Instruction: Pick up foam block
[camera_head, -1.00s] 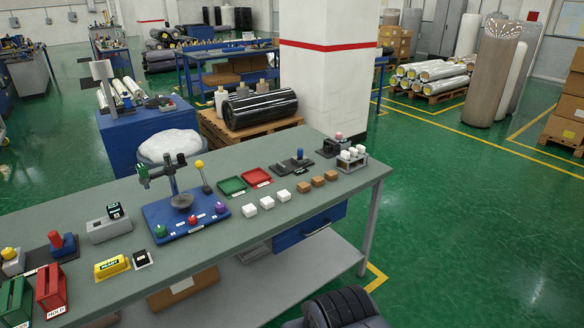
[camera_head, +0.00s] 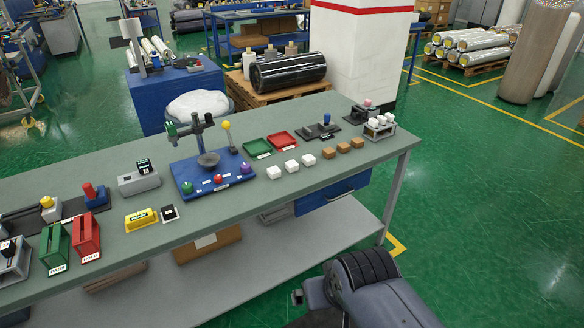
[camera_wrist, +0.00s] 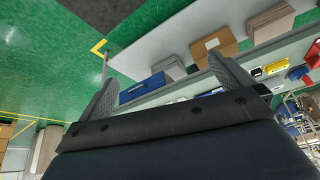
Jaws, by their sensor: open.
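Three small white blocks (camera_head: 291,167) stand in a row near the front edge of the grey-green workbench (camera_head: 240,205). Three brown blocks (camera_head: 343,149) continue the row to the right. I cannot tell for certain which of these is foam; the white ones look most like it. In the wrist view my gripper (camera_wrist: 163,68) has its two fingers spread wide with nothing between them. It is off the front side of the bench and apart from the blocks.
Behind the blocks lie a green tray (camera_head: 258,148) and a red tray (camera_head: 283,139). A blue stand base (camera_head: 212,176) with coloured knobs is to their left. A rack of white pieces (camera_head: 379,125) is at the right end. Green floor is open right of the bench.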

